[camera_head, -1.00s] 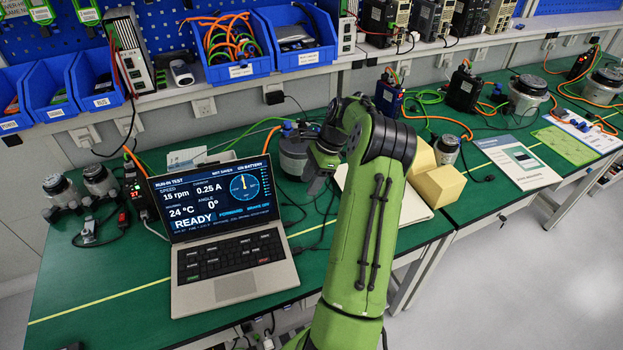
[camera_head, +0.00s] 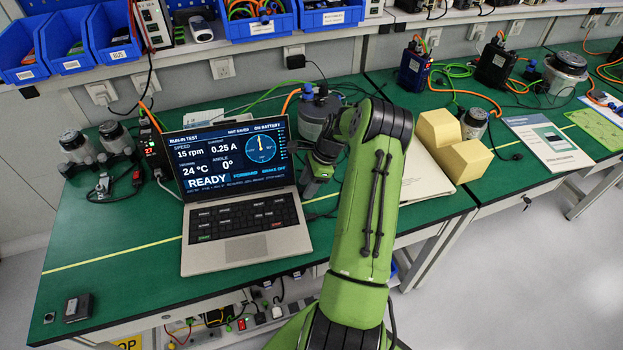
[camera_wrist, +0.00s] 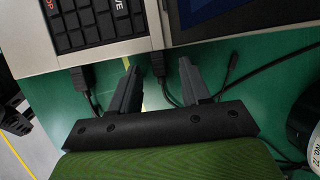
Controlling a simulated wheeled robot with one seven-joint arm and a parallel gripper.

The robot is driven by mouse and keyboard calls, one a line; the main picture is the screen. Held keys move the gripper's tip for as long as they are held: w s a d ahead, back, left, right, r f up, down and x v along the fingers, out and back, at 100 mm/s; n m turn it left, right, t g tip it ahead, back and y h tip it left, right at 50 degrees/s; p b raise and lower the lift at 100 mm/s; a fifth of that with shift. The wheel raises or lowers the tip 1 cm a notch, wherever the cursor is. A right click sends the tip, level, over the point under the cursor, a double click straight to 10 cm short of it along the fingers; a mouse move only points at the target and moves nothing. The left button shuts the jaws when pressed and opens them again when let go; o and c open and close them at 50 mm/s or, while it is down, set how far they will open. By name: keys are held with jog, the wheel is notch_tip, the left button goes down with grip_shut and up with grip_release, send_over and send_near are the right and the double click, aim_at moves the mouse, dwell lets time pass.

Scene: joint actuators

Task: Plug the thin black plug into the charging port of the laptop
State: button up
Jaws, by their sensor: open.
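The open laptop (camera_head: 247,248) stands on the green bench with its screen lit, showing READY and ON BATTERY. Its side edge (camera_wrist: 110,50) crosses the top of the wrist view. My gripper (camera_wrist: 160,78) is open beside that edge, fingers pointing at it. A black plug (camera_wrist: 159,66) with a cable lies between the fingertips, close to the edge. Another black plug (camera_wrist: 84,76) lies left of the fingers. A thin black plug end (camera_wrist: 233,60) on a cable lies right of them, apart from the laptop. I cannot tell whether the first two plugs are inserted. In the head view my gripper (camera_head: 312,190) is right of the laptop.
A round grey motor unit (camera_head: 312,118) stands behind my gripper. Yellow blocks (camera_head: 455,150) lie to the right. A device with a red display (camera_head: 153,148) stands left of the laptop. Black cables (camera_wrist: 275,65) cross the bench near my fingers. The bench front-left is mostly clear.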

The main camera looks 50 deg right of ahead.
grip_shut()
jog(key=shift+c, duration=0.2)
grip_release()
jog(key=p+v, duration=0.4)
jog(key=v, duration=1.2)
jog(key=shift+a, duration=0.1)
